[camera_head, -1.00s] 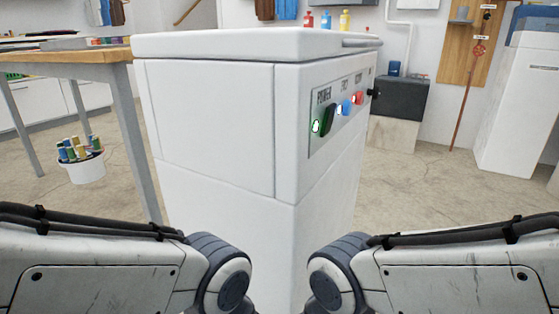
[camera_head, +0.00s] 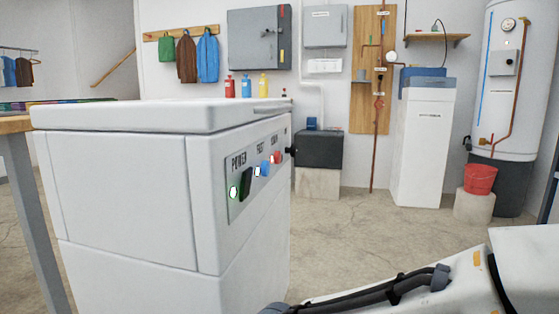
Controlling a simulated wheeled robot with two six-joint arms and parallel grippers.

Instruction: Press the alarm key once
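A white machine (camera_head: 130,190) stands at the left in the head view, with a grey control panel (camera_head: 240,205) on its right-hand face. The labels over the blue and red keys are too small to read surely; the red one may be the alarm key. White lamps or marks sit beside the keys. Part of my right arm shows at the lower right, well apart from the panel. Neither gripper is in view.
A table edge (camera_head: 14,124) is at the far left. A dark box on a block (camera_head: 319,150), a white cabinet (camera_head: 425,150), a water tank (camera_head: 500,90) and a red bucket (camera_head: 480,180) stand along the back wall. The floor (camera_head: 370,220) right of the machine is clear.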

